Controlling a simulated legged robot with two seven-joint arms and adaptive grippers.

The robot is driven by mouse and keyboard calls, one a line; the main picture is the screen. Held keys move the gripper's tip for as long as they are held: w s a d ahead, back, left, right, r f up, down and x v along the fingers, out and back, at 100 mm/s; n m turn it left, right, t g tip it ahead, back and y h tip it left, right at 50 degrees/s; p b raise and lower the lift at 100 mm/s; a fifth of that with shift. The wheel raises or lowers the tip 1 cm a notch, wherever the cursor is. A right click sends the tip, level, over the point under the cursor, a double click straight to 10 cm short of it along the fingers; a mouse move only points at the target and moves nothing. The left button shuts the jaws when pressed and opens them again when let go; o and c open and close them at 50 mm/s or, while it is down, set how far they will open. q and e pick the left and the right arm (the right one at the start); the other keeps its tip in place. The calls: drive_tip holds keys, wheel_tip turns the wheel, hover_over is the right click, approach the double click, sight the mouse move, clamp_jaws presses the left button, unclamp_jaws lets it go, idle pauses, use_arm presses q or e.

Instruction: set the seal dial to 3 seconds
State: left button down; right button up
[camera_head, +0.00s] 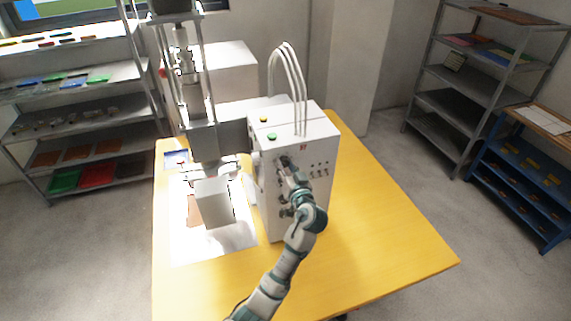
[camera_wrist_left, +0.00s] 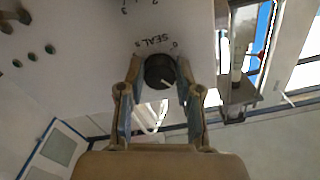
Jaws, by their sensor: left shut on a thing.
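The seal dial (camera_wrist_left: 159,70) is a round black knob on the white front panel of the welding machine (camera_head: 320,150). The word SEAL and small numbers, a 0 among them, are printed beside it and appear upside down in the wrist view. My left gripper (camera_wrist_left: 159,78) has one finger on each side of the dial and is shut on it. In the head view my left gripper (camera_head: 286,163) reaches the upper part of the panel and hides the dial. A small light mark shows on the knob, but I cannot tell which number it points to. My right gripper is not in view.
The machine stands on a yellow table (camera_head: 380,240); its press column and a grey block (camera_head: 214,204) are left of the panel. Other knobs and small sockets (camera_head: 319,170) are on the panel. The table's right side is clear.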

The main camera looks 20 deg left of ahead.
use_arm(q)
drive_tip(key=shift+d+r+m, duration=0.15)
drive_tip(key=shift+m, duration=0.45)
drive_tip(key=shift+m+p, duration=0.8)
drive_tip(key=shift+m, duration=0.1)
drive_tip(key=m+p, duration=0.4)
drive_tip(key=m, duration=0.2)
drive_tip(key=m+p, duration=0.2)
drive_tip(key=m, duration=0.1)
drive_tip(key=shift+f+m, duration=0.2)
drive_tip(key=shift+m, duration=0.2)
drive_tip(key=shift+f+p, duration=0.1)
drive_tip(key=shift+p, duration=0.2)
